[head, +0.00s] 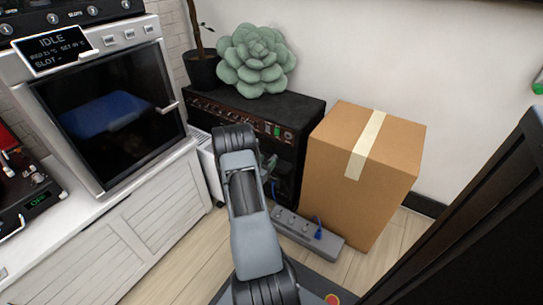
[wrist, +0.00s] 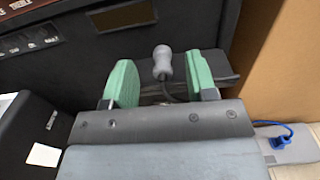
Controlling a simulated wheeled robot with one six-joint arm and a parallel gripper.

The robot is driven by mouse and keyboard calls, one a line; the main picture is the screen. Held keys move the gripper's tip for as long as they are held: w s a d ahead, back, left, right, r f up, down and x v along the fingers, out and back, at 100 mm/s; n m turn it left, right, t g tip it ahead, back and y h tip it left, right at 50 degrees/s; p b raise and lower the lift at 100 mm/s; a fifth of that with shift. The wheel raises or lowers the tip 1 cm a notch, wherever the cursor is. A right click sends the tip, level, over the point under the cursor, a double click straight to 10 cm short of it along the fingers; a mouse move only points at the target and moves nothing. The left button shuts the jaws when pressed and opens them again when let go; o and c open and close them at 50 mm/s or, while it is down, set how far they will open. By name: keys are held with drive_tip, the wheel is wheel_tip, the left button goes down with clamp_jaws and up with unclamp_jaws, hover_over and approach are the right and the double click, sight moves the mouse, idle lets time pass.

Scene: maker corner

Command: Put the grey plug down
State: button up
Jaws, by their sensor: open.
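The grey plug (wrist: 162,63) shows in the wrist view between the two green fingers of my gripper (wrist: 163,82). The fingers are open, with a gap on each side of the plug. A thin cord trails from the plug towards the gripper body. A dark, flat surface lies just behind the plug; I cannot tell whether the plug rests on it. In the head view my gripper (head: 269,168) is mostly hidden behind my arm, in front of the black amplifier, and the plug cannot be made out.
A grey power strip (head: 294,225) with a blue plug (head: 318,233) lies on the floor right of my arm. A cardboard box (head: 335,170) stands behind it. The black amplifier (head: 222,101) carries a green succulent (head: 254,62). A white cabinet (head: 160,215) is at left.

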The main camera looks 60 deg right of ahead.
drive_tip(key=a+p, duration=0.2)
drive_tip(key=a, duration=0.5)
drive_tip(key=s+a+r+m+g+y, duration=0.2)
drive_tip(key=a+r+m+g+y, duration=0.35)
drive_tip(key=a+r+m, duration=0.6)
drive_tip(key=s+a+r+m+t+y, duration=0.1)
drive_tip(key=a+r+m+t+y, duration=0.1)
drive_tip(key=a, duration=0.7)
drive_tip(key=s+a+r+m+t+y, duration=0.1)
drive_tip(key=a+r+m+t+y, duration=0.1)
drive_tip(key=a+y, duration=0.4)
drive_tip(key=s+a+r+m+t+y, duration=0.1)
drive_tip(key=a+r+t+y, duration=0.3)
drive_tip(key=a, duration=0.7)
drive_tip(key=shift+s+a+r+m, duration=0.15)
drive_tip(key=shift+a+r+m, duration=0.2)
drive_tip(key=shift+r+m, duration=0.35)
drive_tip(key=shift+y, duration=0.25)
wheel_tip(320, 180, up, 41)
drive_tip(key=t+p, duration=0.1)
drive_tip(key=p, duration=3.7)
drive_tip(key=shift+f, duration=0.2)
